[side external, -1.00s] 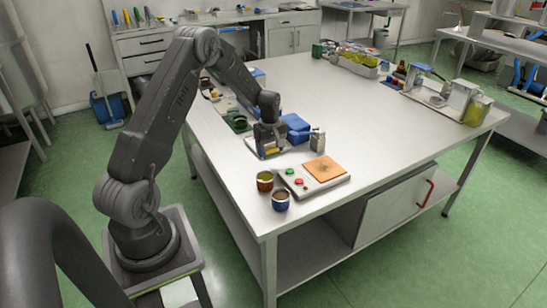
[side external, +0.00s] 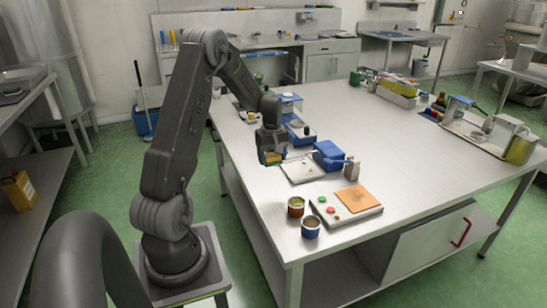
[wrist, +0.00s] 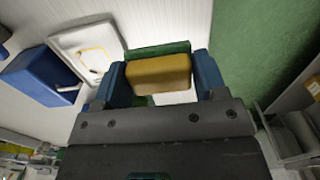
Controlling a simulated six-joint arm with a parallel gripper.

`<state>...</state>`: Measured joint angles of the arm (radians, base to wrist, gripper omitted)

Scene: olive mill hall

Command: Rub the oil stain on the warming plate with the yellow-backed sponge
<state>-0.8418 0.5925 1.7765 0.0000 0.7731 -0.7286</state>
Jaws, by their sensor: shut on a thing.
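My gripper (side external: 270,158) is shut on the yellow-backed sponge (wrist: 158,75). In the wrist view the sponge is a yellow block with a green layer, between two blue fingers. In the side view only a sliver of it shows under the fingers, held above the table's left edge. The warming plate (side external: 326,211) lies near the table's front corner, to the right of and nearer the camera than my gripper. It has an orange top, a green button and a red button. I cannot make out the stain clearly.
A white tray (side external: 294,176) lies beside my gripper; the wrist view shows a yellow outline in it. A blue block (side external: 328,153) and a small metallic bottle (side external: 352,170) stand behind the plate. Two cups, one brownish (side external: 296,207) and one blue (side external: 311,228), stand left of the plate.

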